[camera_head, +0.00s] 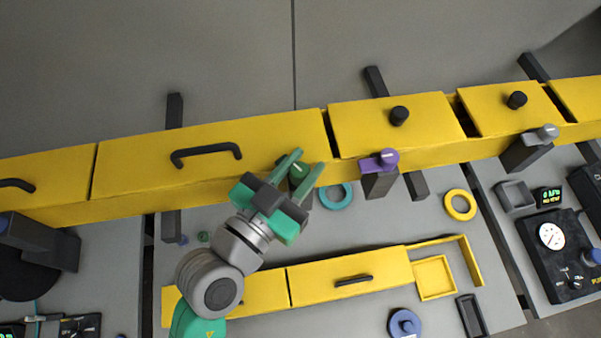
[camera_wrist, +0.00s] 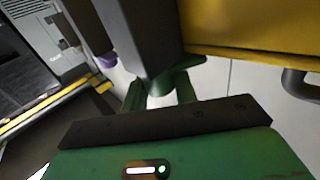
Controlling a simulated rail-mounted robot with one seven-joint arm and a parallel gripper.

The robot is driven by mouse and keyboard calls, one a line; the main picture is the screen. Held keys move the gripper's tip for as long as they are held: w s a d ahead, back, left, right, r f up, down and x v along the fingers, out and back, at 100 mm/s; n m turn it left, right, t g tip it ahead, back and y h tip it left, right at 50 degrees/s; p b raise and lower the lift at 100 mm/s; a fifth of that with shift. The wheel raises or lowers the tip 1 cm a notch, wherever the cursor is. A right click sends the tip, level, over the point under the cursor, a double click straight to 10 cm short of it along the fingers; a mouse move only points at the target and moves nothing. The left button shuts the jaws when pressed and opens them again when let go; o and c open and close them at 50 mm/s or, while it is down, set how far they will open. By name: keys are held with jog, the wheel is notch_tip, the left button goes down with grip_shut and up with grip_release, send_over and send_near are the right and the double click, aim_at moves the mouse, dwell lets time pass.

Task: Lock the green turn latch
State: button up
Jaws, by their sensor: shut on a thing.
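The green turn latch (camera_head: 299,172) is a dark green knob at the front edge of the long yellow drawer row, right of the wide drawer with the black handle. My gripper (camera_head: 302,168) comes from the lower left, and its two green fingers are shut on the knob, one on either side. In the wrist view, my gripper's fingers (camera_wrist: 162,92) reach in behind a dark grey post (camera_wrist: 150,40). The knob itself is mostly hidden there, so its turn angle cannot be told.
A purple latch (camera_head: 383,160) and a grey latch (camera_head: 540,137) stand further right along the yellow drawer row (camera_head: 210,150). A teal ring (camera_head: 335,196) lies close to my gripper on the grey panel. A yellow ring (camera_head: 460,204) and a blue round knob (camera_head: 404,323) lie further right.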

aim_at(293, 179)
jog(key=shift+f+m+g+h+b, duration=0.15)
jog(key=shift+m+g+h+b, duration=0.25)
jog(key=shift+g+h, duration=0.15)
jog(key=o, duration=1)
jog(key=shift+c, duration=0.2)
jog(key=b+v, duration=0.2)
jog(key=v, duration=0.5)
jog(key=shift+w+f+b, duration=0.1)
jog(key=shift+f+b, duration=0.05)
jog(key=shift+b, duration=0.2)
jog(key=shift+s+a, duration=0.25)
jog(key=shift+s, duration=0.15)
